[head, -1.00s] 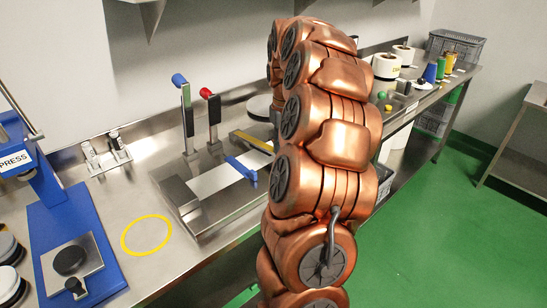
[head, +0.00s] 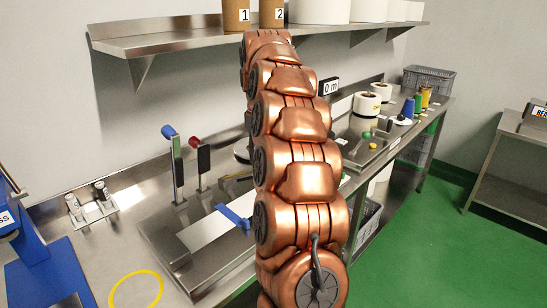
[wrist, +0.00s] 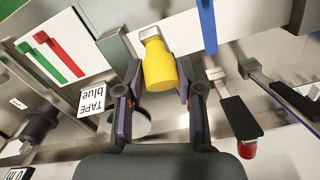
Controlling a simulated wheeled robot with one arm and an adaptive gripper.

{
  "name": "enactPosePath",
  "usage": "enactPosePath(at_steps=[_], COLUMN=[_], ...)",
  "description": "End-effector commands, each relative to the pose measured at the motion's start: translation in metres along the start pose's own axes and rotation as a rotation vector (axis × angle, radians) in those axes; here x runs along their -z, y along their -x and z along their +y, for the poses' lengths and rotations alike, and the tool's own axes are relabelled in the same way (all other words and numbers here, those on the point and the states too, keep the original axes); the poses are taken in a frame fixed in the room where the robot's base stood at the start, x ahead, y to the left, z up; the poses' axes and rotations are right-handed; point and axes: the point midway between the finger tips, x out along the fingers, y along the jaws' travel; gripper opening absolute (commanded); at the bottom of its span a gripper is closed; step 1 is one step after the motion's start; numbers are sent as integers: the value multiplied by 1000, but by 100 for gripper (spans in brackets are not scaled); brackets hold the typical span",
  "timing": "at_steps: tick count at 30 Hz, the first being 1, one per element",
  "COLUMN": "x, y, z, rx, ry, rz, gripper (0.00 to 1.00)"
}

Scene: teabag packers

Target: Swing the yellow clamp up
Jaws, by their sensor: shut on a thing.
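The yellow clamp's handle end (wrist: 160,72) is between the two fingers of my gripper (wrist: 160,84) in the wrist view, with a pale metal bar running from its far end. The gripper is shut on it, with one dark finger on each side. In the head view my copper arm hides the gripper and the yellow clamp. The steel station (head: 187,268) carries two upright dark levers, one blue-tipped (head: 168,131) and one red-tipped (head: 195,140). A blue clamp (head: 232,216) lies low in front of them.
A wall shelf (head: 170,42) with numbered canisters (head: 236,16) runs above the counter. A blue press (head: 45,275) stands at left, near a yellow ring (head: 135,290). In the wrist view, a "TAPE blue" label (wrist: 95,100) is left of the gripper and a red-tipped lever (wrist: 240,118) right.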

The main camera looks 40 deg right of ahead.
Motion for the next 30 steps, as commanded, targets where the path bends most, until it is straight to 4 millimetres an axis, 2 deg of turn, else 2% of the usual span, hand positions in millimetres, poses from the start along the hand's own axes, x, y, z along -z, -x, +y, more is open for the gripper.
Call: enactPosePath(at_steps=[1, 12, 13, 18, 30], x=[3, 3, 3, 2, -2], y=[0, 0, -1, 0, -3], z=[-6, -7, -7, -5, 2], rx=[6, 7, 7, 6, 4], ry=[9, 11, 11, 7, -4], rz=[4, 1, 1, 0, -2], gripper=[0, 0, 38, 56, 57])
